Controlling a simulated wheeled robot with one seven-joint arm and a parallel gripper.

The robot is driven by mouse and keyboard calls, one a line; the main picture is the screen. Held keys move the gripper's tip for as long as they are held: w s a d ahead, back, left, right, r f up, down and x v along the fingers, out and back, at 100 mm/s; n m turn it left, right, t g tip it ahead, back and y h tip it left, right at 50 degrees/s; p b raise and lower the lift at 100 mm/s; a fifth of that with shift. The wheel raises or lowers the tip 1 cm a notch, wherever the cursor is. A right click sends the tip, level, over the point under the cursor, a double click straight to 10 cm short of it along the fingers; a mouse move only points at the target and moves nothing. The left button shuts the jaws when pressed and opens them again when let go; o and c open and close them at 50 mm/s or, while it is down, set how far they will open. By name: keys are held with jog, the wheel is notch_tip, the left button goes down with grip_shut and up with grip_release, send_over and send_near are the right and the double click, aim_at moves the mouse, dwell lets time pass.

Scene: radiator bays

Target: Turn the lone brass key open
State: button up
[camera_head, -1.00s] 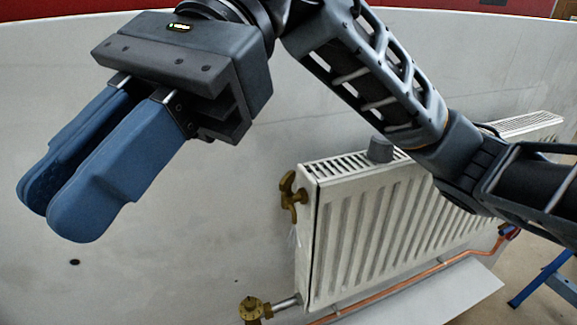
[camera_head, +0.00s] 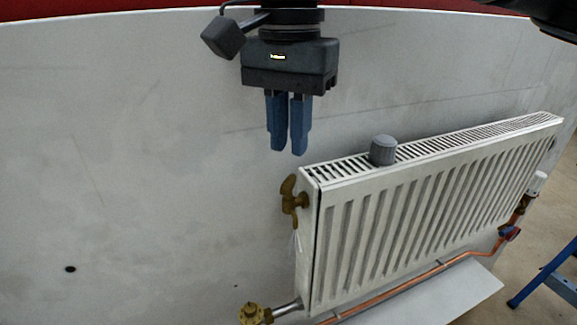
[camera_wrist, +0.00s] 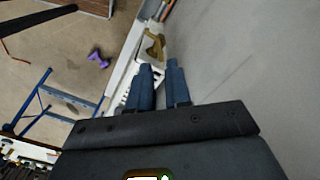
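A brass key (camera_head: 289,195) sits on the upper left end of the white radiator (camera_head: 400,215). In the wrist view the brass key (camera_wrist: 154,46) shows just beyond the fingertips. My gripper (camera_head: 289,152) points down, above the key and close to the radiator's upper left corner, apart from both in the head view. Its two blue fingers (camera_wrist: 160,68) have a narrow gap between them and hold nothing.
A grey knob (camera_head: 382,150) stands on the radiator's top grille. A brass valve (camera_head: 252,313) is at the lower left, and a copper pipe (camera_head: 400,287) runs below. Blue trestle legs (camera_head: 545,275) stand at right. The wall (camera_head: 130,150) at left is mostly bare.

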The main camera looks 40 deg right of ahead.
aim_at(289, 178)
jog(key=shift+f+p, duration=0.5)
jog(key=shift+f, duration=2.4)
grip_shut()
